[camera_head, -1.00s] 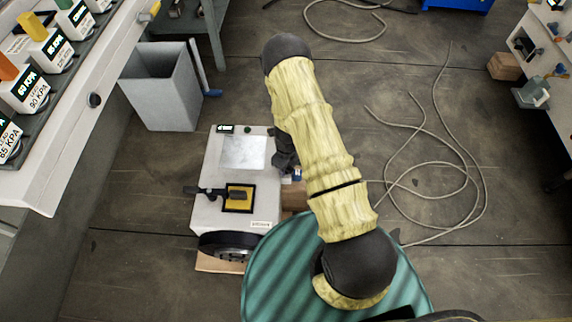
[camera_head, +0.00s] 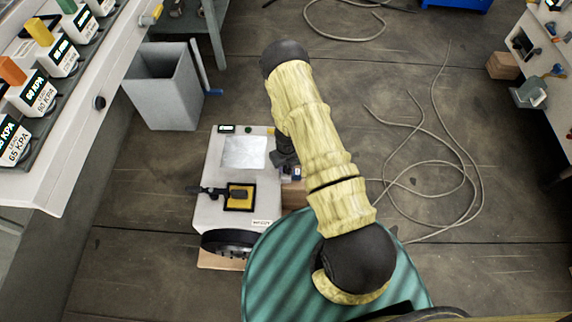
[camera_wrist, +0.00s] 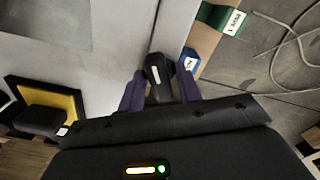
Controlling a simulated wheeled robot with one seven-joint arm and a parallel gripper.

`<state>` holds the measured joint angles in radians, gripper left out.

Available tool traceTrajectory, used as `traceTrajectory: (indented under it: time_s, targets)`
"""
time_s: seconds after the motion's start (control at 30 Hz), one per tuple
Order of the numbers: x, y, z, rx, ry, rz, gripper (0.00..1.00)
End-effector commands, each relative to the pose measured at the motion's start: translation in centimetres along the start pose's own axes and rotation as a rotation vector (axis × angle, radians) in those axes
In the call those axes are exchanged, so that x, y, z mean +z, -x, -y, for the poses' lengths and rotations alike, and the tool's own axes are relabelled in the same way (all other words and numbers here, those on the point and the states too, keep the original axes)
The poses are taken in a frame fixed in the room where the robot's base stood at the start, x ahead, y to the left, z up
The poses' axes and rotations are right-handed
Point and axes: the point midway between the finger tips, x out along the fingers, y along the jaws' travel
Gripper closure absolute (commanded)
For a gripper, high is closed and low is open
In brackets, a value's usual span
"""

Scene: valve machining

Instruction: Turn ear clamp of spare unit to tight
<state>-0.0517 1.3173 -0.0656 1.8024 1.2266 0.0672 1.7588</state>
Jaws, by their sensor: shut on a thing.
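In the wrist view, a black lever with a white mark (camera_wrist: 155,72), which appears to be the ear clamp, sits at the unit's right side edge. My gripper (camera_wrist: 160,90) is shut on this black lever, with a purple finger on each side. Its lower part is hidden by the fingers and palm. In the head view my dark gripper (camera_head: 284,150) is at the unit's right side, and the clamp cannot be made out there.
The unit's top has a grey plate (camera_head: 244,152) and a yellow square with a black handle (camera_head: 238,197). A black wheel (camera_head: 230,242) is at its front. A small blue part (camera_wrist: 188,61) is close right of my gripper. Cables (camera_head: 440,190) lie on the floor at right; a grey bin (camera_head: 160,90) stands behind.

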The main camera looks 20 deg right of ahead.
Motion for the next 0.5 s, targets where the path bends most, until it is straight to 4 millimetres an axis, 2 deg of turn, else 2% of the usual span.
traceTrajectory:
  time_s: [0.27, 0.5]
  targets:
    - [0.06, 0.06, -0.11, 0.002, -0.006, 0.001, 1.0]
    - [0.05, 0.26, -0.12, 0.002, -0.138, 0.0, 1.0]
